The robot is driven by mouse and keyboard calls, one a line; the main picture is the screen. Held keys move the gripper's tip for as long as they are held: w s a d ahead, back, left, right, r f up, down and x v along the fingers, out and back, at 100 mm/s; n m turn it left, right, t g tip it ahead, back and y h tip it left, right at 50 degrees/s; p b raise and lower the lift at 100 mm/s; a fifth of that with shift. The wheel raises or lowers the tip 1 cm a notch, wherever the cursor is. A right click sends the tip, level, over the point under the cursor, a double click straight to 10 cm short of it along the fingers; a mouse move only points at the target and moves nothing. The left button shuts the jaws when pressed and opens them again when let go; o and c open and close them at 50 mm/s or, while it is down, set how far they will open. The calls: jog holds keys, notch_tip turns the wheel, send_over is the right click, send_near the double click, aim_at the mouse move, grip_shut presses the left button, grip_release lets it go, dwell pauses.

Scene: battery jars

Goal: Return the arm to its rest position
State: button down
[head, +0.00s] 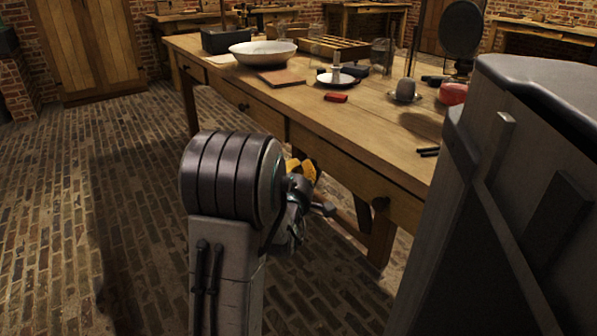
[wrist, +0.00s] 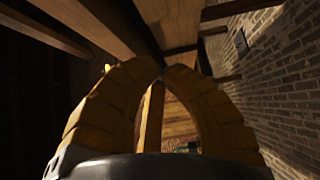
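My gripper (head: 303,171) shows in the head view as a small yellow and black shape beside the near long side of the wooden table (head: 350,160), below the level of its top. In the wrist view its two yellow fingers (wrist: 164,68) arch inward and their tips come together. I see nothing held between them; the wooden strip in the gap looks like background. My arm's large dark joint hides part of the table's front and the floor behind it.
The table holds a white bowl (head: 262,52), a candle holder (head: 336,78), a red block (head: 336,97), a wooden rack (head: 335,47) and glass jars (head: 381,54). A table leg (head: 381,235) stands right of my gripper. The brick floor (head: 60,220) at left is clear.

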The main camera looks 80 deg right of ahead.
jog(key=shift+a, duration=1.3)
